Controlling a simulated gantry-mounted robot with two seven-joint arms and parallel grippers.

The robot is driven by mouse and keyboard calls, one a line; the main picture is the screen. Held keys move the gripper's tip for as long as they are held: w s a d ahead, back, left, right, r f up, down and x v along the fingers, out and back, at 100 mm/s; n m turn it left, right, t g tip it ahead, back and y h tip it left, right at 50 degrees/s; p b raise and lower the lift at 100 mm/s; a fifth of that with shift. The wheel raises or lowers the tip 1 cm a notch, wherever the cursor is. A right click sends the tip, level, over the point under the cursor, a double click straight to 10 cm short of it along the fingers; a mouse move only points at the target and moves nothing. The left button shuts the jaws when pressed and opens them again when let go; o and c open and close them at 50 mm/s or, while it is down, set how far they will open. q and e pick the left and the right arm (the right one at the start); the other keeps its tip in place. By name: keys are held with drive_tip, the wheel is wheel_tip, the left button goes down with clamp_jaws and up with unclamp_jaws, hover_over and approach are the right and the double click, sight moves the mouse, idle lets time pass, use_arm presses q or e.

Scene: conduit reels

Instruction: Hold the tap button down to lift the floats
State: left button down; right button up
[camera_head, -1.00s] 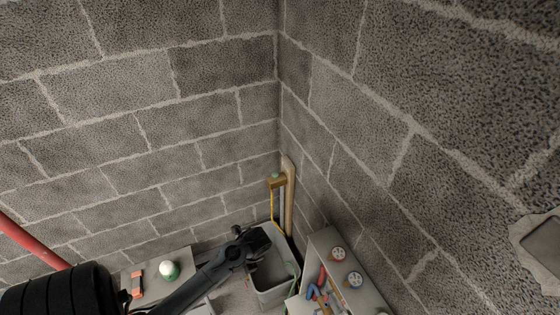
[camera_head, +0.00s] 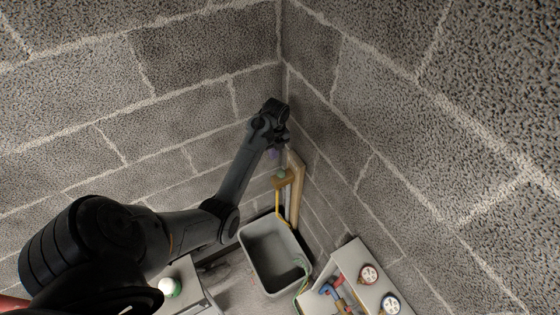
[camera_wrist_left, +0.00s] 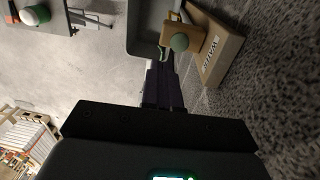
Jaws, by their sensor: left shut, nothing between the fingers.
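The tap (camera_head: 283,181) is a brass-coloured block beside a tan upright board in the wall corner. In the left wrist view the tap (camera_wrist_left: 192,46) carries a round green button (camera_wrist_left: 180,42), and the board (camera_wrist_left: 222,58) reads "WATER". My left gripper (camera_head: 275,153) is shut and empty, above the tap in the head view. Its dark fingers (camera_wrist_left: 164,84) point toward the tap in the left wrist view, with the tips just short of the button in the picture. I cannot tell any contact. A grey basin (camera_head: 245,237) stands below the tap. I cannot make out any floats.
A pale box with a white-and-green dome (camera_head: 169,287) is at lower left. Block walls (camera_head: 340,130) close in the corner.

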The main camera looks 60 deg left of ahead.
use_arm(q)
drive_tip(key=w+r, duration=0.2)
drive_tip(key=shift+w+d+r+t, duration=0.3)
drive_tip(key=shift+r+t, duration=0.05)
drive_tip(key=shift+t, duration=0.05)
use_arm(e)
drive_tip(key=shift+d+f, duration=0.1)
drive_tip(key=shift+d, duration=0.6)
drive_tip(key=shift+a, duration=0.1)
use_arm(q)
drive_tip(key=p, duration=0.2)
approach(280, 173)
wheel_tip(280, 173, down, 7)
drive_tip(key=shift+w+r, duration=0.1)
use_arm(e)
drive_tip(key=shift+v, duration=0.85)
drive_tip(key=shift+w+a, duration=0.1)
drive_tip(key=shift+w, duration=0.1)
